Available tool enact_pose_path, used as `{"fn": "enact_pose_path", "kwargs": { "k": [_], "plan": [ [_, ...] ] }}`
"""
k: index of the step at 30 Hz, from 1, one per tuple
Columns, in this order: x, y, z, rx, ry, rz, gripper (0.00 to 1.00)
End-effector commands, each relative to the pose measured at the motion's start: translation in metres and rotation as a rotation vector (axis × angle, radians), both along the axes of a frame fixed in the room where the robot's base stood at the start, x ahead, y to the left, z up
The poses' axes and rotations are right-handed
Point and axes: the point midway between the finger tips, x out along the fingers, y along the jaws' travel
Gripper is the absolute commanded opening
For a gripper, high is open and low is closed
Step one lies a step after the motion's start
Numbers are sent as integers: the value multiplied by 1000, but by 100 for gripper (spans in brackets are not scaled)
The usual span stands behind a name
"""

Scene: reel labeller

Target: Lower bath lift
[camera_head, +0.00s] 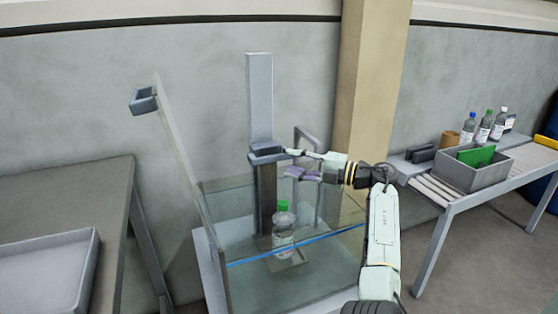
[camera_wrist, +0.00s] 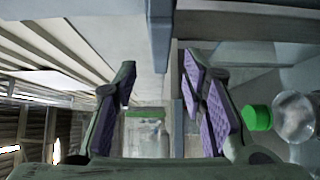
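The bath lift is a grey upright column (camera_head: 260,100) with a grey bracket (camera_head: 268,152) partway down. A clear bottle with a green cap (camera_head: 284,232) stands upright on a small platform at the lift's foot, inside the glass-walled bath (camera_head: 240,290). The bottle also shows at the right of the wrist view (camera_wrist: 296,117). My gripper (camera_head: 290,163) is open beside the bracket, above the bottle. In the wrist view its purple-padded fingers (camera_wrist: 160,88) are apart, with a grey bar (camera_wrist: 161,35) running down toward the gap. Contact with the bar cannot be told.
A tilted clear panel with a grey handle (camera_head: 143,101) rises at the bath's left. A table (camera_head: 60,190) with a grey tray (camera_head: 85,270) is at left. A bench (camera_head: 440,210) at right holds a grey bin (camera_head: 470,176) and several bottles. A tan pillar (camera_head: 372,80) stands behind.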

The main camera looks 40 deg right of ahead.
Motion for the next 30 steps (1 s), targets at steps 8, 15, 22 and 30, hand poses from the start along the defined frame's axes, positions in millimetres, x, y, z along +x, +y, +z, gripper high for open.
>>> {"fn": "enact_pose_path", "kwargs": {
  "k": [8, 15, 22, 30],
  "plan": [
    [-38, -23, 0, -1, 1, 0, 38],
    [-45, -27, 0, -1, 1, 1, 38],
    [-44, -27, 3, 0, -8, -3, 33],
    [-26, -52, 122, 135, -390, -219, 15]
  ]
}}
